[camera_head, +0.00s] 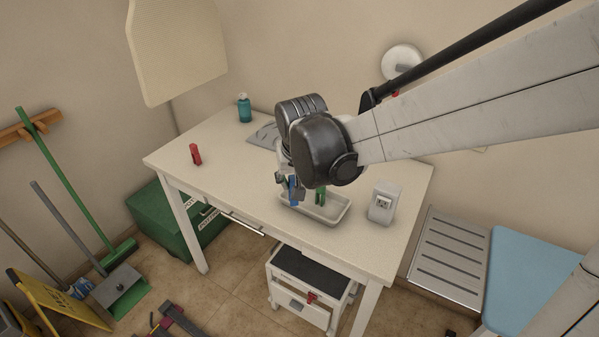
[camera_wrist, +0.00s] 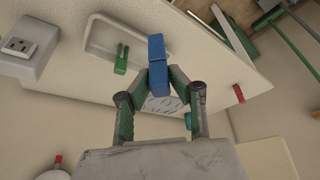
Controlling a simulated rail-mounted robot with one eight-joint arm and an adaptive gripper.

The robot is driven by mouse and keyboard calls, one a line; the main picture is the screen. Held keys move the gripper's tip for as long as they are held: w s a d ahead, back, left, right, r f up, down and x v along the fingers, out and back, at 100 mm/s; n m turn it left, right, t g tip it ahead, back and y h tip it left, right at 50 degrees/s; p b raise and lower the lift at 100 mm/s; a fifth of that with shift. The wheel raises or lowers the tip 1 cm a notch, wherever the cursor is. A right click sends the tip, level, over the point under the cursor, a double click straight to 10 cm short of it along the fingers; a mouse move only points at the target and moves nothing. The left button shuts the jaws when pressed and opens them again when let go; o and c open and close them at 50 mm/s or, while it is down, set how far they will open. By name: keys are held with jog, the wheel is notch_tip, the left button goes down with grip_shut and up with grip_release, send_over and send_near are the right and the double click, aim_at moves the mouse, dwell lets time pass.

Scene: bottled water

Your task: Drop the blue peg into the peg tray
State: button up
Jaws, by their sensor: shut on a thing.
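My gripper (camera_wrist: 158,82) is shut on the blue peg (camera_wrist: 157,52). The peg also shows in the head view (camera_head: 293,190), over or in front of the left end of the pale peg tray (camera_head: 332,219). Its height above the tray is hard to tell. The tray also shows in the wrist view (camera_wrist: 91,32), beside and behind the held peg. A green peg (camera_wrist: 121,60) is in the tray; it shows in the head view too (camera_head: 320,196). My arm hides part of the tray's far side.
A red peg (camera_head: 195,154) stands on the table (camera_head: 225,185) at the left. A white socket box (camera_head: 383,203) stands right of the tray. A teal bottle (camera_head: 244,108) and a grey slotted plate (camera_head: 262,136) are at the back. The table's left part is mostly clear.

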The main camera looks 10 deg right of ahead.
jog(key=shift+s+a+r, duration=0.35)
jog(key=shift+a+r, duration=0.1)
jog(key=shift+a, duration=0.1)
jog(key=shift+w+d+f, duration=1)
jog(key=shift+d+f, duration=0.6)
jog(key=shift+f, duration=0.2)
jog(key=shift+w+d+f, duration=0.95)
jog(key=shift+d+f, duration=0.6)
jog(key=shift+f, duration=0.25)
jog(key=shift+w+d+f, duration=1)
jog(key=shift+d+f, duration=0.6)
jog(key=shift+f, duration=0.2)
jog(key=shift+f, duration=0.1)
jog(key=shift+f, duration=0.3)
jog(key=shift+f+b, duration=0.25)
jog(key=shift+b, duration=0.25)
jog(key=o, duration=0.8)
